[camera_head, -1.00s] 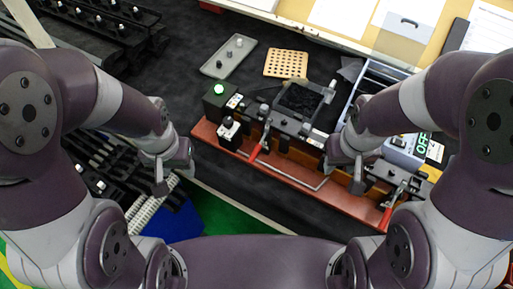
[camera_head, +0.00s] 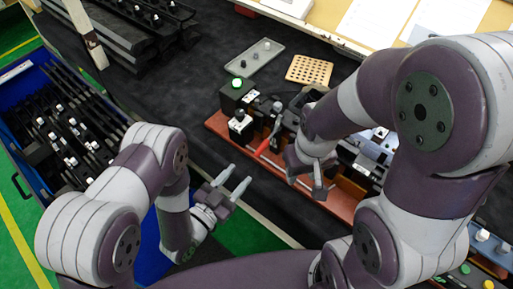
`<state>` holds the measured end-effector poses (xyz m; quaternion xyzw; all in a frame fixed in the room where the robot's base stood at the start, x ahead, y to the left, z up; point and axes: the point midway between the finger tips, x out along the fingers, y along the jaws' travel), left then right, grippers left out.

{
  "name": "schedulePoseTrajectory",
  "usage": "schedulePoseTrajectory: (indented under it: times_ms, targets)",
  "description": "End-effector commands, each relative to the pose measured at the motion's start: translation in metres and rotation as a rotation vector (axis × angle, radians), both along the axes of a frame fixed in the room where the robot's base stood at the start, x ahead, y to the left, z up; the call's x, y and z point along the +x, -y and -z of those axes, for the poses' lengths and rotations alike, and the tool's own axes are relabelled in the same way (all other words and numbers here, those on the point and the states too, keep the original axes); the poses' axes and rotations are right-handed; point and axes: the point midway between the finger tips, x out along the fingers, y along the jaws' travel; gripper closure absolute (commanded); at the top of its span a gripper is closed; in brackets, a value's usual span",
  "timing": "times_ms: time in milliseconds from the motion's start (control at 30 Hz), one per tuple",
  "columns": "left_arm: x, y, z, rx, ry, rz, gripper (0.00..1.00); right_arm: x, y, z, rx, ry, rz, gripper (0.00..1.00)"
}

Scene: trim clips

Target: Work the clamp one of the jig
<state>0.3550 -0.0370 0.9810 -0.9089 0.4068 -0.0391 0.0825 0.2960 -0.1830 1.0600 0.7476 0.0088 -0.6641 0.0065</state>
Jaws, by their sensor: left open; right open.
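The jig is a reddish-brown base (camera_head: 217,124) with dark fixtures on it, partly hidden behind my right arm. A clamp with a red handle (camera_head: 265,144) stands near the jig's left part, its handle slanting down toward the front edge. I cannot tell whether this clamp is number one. My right gripper (camera_head: 318,191) is open and empty in front of the jig, to the right of the red handle and apart from it. My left gripper (camera_head: 238,178) is open and empty, left of the jig's front edge. The second red-handled clamp is out of sight.
A box with a lit green button (camera_head: 237,83) and a black knob block (camera_head: 240,122) stand at the jig's left end. A grey tray (camera_head: 255,57) and a perforated tan board (camera_head: 309,70) lie behind. A blue bin (camera_head: 28,87) with dark strips is at left.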

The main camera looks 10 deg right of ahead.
Motion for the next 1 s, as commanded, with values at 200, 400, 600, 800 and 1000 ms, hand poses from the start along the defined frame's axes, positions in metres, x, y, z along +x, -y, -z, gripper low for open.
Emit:
schedulePoseTrajectory:
  times_ms: [200,400,600,800,1000]
  targets:
    - [0.031,0.037,-0.005,0.001,0.003,0.004,0.57,0.0,0.0,-0.015,0.0,0.0,0.0,0.57]
    - [0.063,0.072,-0.003,0.003,0.001,0.001,0.57,0.0,0.0,-0.025,0.0,0.0,0.0,0.57]
    - [0.079,0.089,-0.001,0.004,-0.002,-0.001,0.57,0.0,0.0,-0.029,0.0,0.0,0.0,0.57]
    - [0.081,0.091,0.0,0.003,-0.002,-0.002,0.57,0.0,0.0,-0.028,0.0,0.0,0.0,0.57]
    - [0.081,0.09,0.0,0.003,-0.002,-0.002,0.96,0.0,0.0,-0.028,0.0,0.0,0.0,0.57]
